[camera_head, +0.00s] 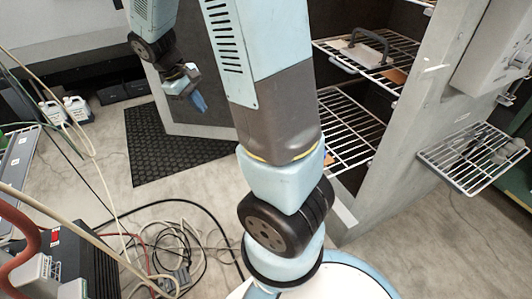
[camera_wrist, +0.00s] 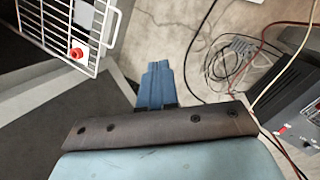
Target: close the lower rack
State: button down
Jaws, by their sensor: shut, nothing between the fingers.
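The lower rack (camera_head: 352,128) is a white wire shelf inside the dark cabinet at the right of the head view. Its left part is hidden behind my arm. The upper rack (camera_head: 385,62) sits above it, with a dark-handled item on it. My gripper (camera_head: 198,102) has blue fingers, hangs left of my arm in front of a grey panel, and is apart from both racks. In the wrist view its fingers (camera_wrist: 157,75) are together and empty. A white wire rack (camera_wrist: 108,22) with a red knob-like thing shows at upper left there; I cannot tell which rack it is.
Another wire shelf (camera_head: 475,158) sticks out from the cabinet's outer side at right. A black mat (camera_head: 165,150) lies on the floor at left. Cables (camera_head: 180,235) and a dark box (camera_head: 75,265) are at lower left. White bottles (camera_head: 77,108) stand at far left.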

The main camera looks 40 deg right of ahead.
jog(key=w+d+f+n+g+h, duration=0.1)
jog(key=d+f+n+h, duration=0.3)
jog(key=f, duration=0.7)
jog(key=w+d+f+n+h, duration=0.2)
jog(key=d+f+n+h, duration=0.15)
jog(key=f, duration=0.85)
jog(key=w+d+f+n+g+h, duration=0.1)
jog(key=d+f+n+h, duration=0.3)
jog(key=f, duration=0.7)
jog(key=x, duration=1.4)
